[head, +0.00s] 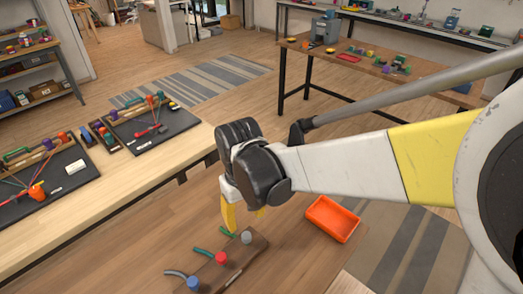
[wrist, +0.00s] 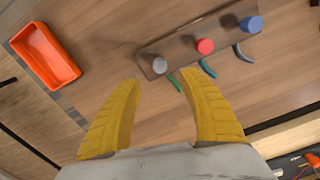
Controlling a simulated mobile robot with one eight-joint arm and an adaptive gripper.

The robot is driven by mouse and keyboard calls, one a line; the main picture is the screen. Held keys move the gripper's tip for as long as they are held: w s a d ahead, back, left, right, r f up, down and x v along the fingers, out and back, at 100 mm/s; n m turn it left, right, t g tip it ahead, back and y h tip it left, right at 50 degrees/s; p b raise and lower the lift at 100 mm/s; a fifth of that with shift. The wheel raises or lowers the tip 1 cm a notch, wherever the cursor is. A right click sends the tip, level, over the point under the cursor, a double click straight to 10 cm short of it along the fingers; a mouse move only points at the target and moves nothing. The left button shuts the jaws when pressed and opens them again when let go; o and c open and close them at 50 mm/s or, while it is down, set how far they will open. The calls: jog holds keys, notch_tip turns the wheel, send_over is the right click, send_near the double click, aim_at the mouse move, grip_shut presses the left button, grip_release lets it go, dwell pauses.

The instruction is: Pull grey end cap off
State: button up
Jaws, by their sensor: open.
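The grey end cap (head: 246,237) sits at the far end of a dark wooden block (head: 231,260). In the wrist view the grey cap (wrist: 159,65) is ahead of the fingertips, roughly between their lines. A short green cord (wrist: 175,83) shows beside it. My gripper (head: 243,212) is open and empty, above the table close to the grey cap. In the wrist view its two yellow fingers (wrist: 160,80) are spread apart and do not appear to touch the cap.
A red cap (head: 221,258) and a blue cap (head: 193,284) stand on the same block, each with a short cord beside it. An orange tray (head: 332,219) stands to the right of the block. A bench (head: 150,160) with dark tool boards is at the left.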

aim_at(246, 236)
notch_tip(246, 236, down, 9)
jog(key=b, duration=0.3)
jog(key=shift+f+b, duration=0.1)
jog(key=shift+b, duration=0.2)
jog(key=shift+c, duration=0.6)
grip_shut()
